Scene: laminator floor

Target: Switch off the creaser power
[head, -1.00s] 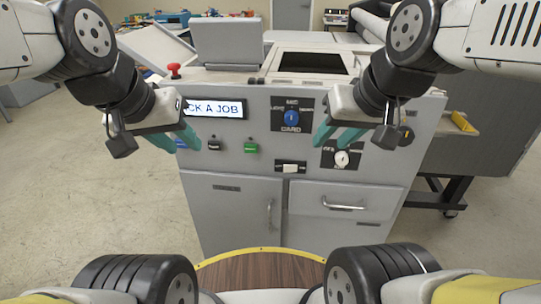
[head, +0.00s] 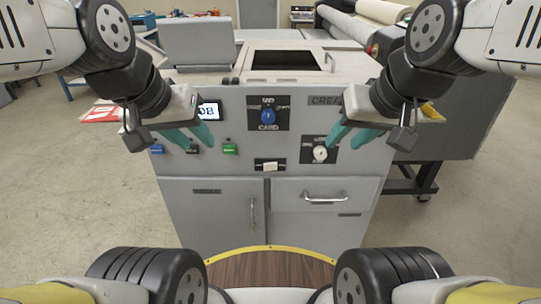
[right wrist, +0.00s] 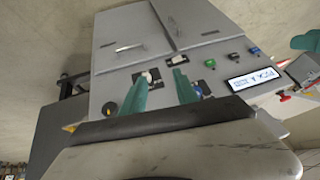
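The creaser is a grey cabinet (head: 215,225) in front of me, with its controls on the front panel. A white rocker switch (head: 270,166) on a black plate sits low in the middle; its labels are too small to read. The right wrist view shows the panel upside down, with the rocker (right wrist: 178,60) partly behind a finger. A blue knob (head: 268,116) and a white knob (head: 320,154) are above it. My left gripper (head: 193,137) is open and empty near the display and buttons. My right gripper (head: 350,138) is open and empty beside the white knob.
A green button (head: 230,148) and a black button (head: 193,149) sit left of the rocker. A drawer handle (head: 324,197) sticks out below. Rollers (head: 350,25) stand behind at right.

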